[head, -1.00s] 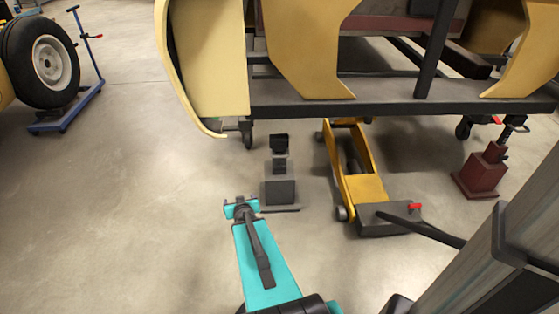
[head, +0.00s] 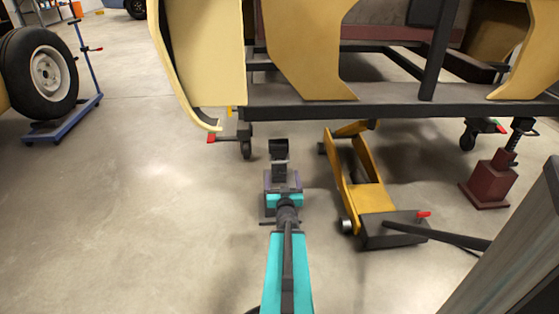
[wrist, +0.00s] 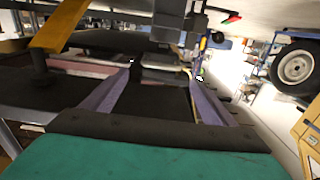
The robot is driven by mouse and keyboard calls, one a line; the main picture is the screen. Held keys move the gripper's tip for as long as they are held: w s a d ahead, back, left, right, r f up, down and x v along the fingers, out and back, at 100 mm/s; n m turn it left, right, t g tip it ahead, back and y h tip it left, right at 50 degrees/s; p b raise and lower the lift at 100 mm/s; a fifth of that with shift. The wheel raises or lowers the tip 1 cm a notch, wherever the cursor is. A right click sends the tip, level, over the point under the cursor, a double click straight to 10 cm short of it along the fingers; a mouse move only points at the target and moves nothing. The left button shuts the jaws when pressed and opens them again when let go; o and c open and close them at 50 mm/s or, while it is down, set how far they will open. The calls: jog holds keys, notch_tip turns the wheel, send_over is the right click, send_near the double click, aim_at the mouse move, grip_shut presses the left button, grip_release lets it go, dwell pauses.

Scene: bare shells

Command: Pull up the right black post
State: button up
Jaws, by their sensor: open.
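My gripper (head: 282,178) is at this stand, in front of the post's lower part, and covers much of the base. In the wrist view my gripper (wrist: 160,80) is open, its two purple-grey fingers apart with dark surface between them. I cannot tell whether either finger touches the post. A dark red stand (head: 489,180) with a black threaded post (head: 515,143) stands farther right.
A yellow floor jack (head: 370,195) with a dark handle (head: 450,237) stands close right of my gripper. The yellow body's black lower beam (head: 400,110) runs above and behind the post. A wheel on a blue stand (head: 62,125) is far left. The floor between is clear.

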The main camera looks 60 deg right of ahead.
jog(key=shift+w+d, duration=0.1)
jog(key=b, duration=0.3)
send_near(280, 154)
jog(key=shift+x, duration=1.35)
jog(key=shift+b+x, duration=0.85)
jog(key=shift+x, duration=1.65)
jog(key=shift+c, duration=0.2)
jog(key=c, duration=1.2)
jog(key=shift+o, duration=0.2)
notch_tip(280, 154, up, 11)
jog(key=p, duration=0.8)
jog(key=shift+d+r, duration=0.1)
